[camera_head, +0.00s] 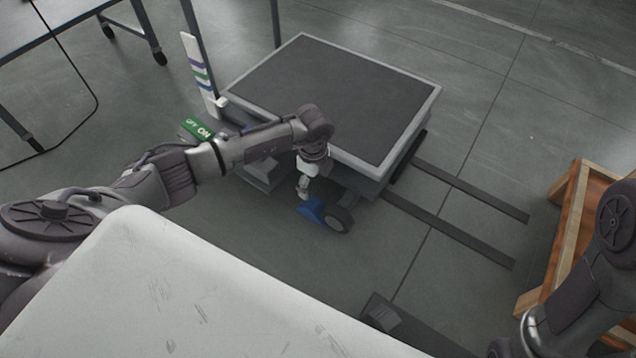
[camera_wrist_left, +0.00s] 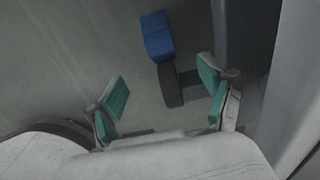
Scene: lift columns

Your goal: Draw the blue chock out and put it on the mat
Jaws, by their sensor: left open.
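The blue chock (camera_head: 312,210) lies on the floor against a dark wheel (camera_head: 340,218) at the near corner of a lift cart. In the left wrist view the chock (camera_wrist_left: 157,37) lies beyond the fingertips, next to the dark wheel (camera_wrist_left: 171,85). My left gripper (camera_head: 303,190) points down just above the chock in the head view. Its green-padded fingers (camera_wrist_left: 162,70) are apart with nothing held between them. My right arm enters at the right edge; its gripper is not visible. A dark flat panel (camera_head: 428,338) lies at the bottom; I cannot tell whether it is the mat.
The lift cart's dark platform (camera_head: 330,95) stands close beside my left arm. Two dark rails (camera_head: 450,226) run right from it. A wooden crate (camera_head: 565,230) is at the right. Floor between rails and panel is clear.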

